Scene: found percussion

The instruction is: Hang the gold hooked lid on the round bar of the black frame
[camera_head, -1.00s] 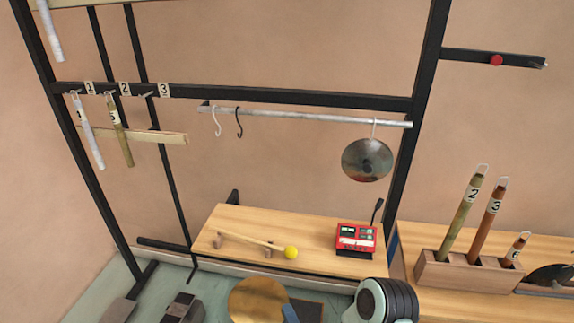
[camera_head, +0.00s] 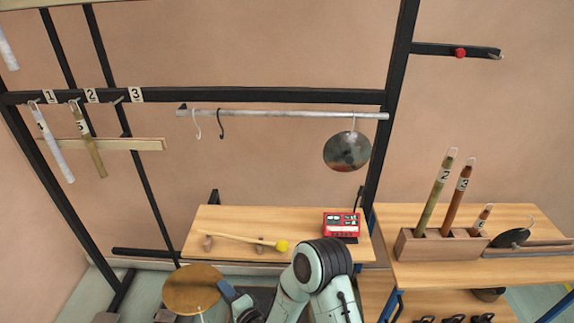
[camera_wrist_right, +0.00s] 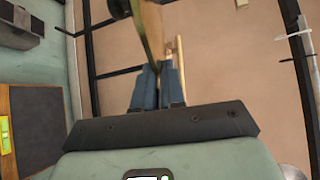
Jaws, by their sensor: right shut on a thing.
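The gold lid (camera_head: 193,284) is a round disc at the bottom of the head view, below the left end of the bench. My right gripper (camera_head: 228,293) is shut on its right edge. In the right wrist view the blue fingers (camera_wrist_right: 158,88) pinch the lid, seen nearly edge-on (camera_wrist_right: 152,30). The lid's hook cannot be made out. The round bar (camera_head: 290,114) of the black frame (camera_head: 270,96) runs level, well above the lid. A white hook (camera_head: 196,124), a dark hook (camera_head: 221,124) and a dark silver lid (camera_head: 347,152) hang on it. My left gripper is not in view.
Below the bar, a wooden bench (camera_head: 225,222) holds a yellow-tipped mallet (camera_head: 245,240) and a red box (camera_head: 341,224). Numbered tubes (camera_head: 88,145) hang at left. A wooden block (camera_head: 440,245) with tubes stands at right. The bar's middle stretch is clear.

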